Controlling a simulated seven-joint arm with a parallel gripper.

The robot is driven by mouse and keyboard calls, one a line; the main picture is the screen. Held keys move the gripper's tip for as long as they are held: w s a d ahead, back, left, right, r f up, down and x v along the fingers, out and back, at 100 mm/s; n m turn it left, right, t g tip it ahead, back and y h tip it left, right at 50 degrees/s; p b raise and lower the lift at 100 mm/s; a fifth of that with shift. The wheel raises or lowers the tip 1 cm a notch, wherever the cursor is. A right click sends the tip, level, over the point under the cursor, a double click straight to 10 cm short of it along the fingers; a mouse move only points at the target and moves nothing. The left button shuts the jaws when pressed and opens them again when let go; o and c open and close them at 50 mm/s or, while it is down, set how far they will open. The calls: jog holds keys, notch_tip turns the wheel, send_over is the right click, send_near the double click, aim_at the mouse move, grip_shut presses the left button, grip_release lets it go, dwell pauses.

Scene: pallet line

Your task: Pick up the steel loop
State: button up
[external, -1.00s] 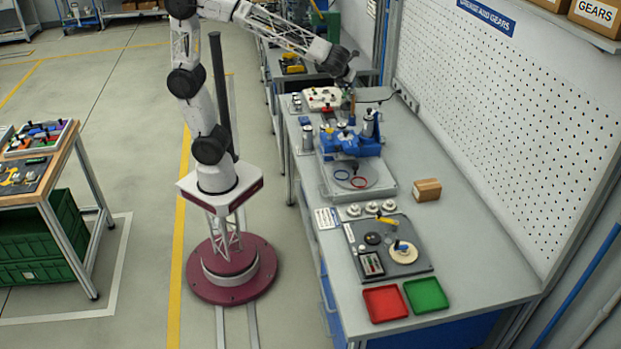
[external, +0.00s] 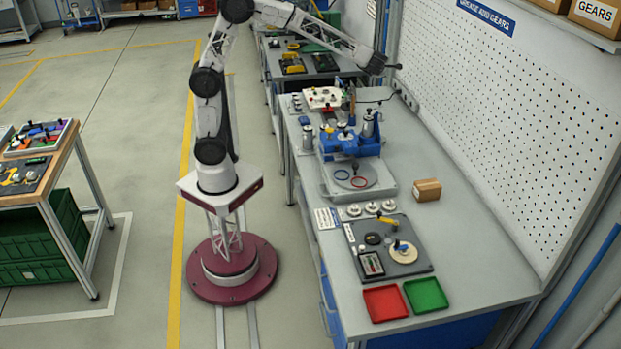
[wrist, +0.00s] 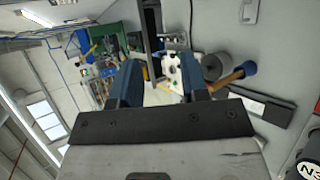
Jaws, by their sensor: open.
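My gripper (external: 388,65) is in the air above the far end of the long grey workbench, near the pegboard wall. In the wrist view its two blue fingers (wrist: 159,60) are apart with nothing held between them. I cannot make out the steel loop with certainty. A wooden-handled tool (wrist: 228,79) and a grey cylinder (wrist: 213,66) show past the right finger.
A cardboard box (external: 427,190), a dark mat (external: 408,268) with parts, a red tray (external: 385,303) and a green tray (external: 426,294) are on the bench. The pegboard (external: 510,110) bounds its right side. Bare bench lies right of the fixture.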

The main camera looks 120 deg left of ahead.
jog(key=shift+m, duration=0.4)
jog(key=f, duration=0.8)
jog(key=a+f, duration=0.1)
jog(key=f, duration=0.7)
jog(key=a+f, duration=0.1)
jog(key=f, duration=0.7)
jog(key=shift+s+f, duration=0.1)
jog(key=shift+f, duration=0.1)
jog(key=shift+a, duration=0.1)
jog(key=shift+x, duration=1.25)
jog(key=shift+x, duration=2.6)
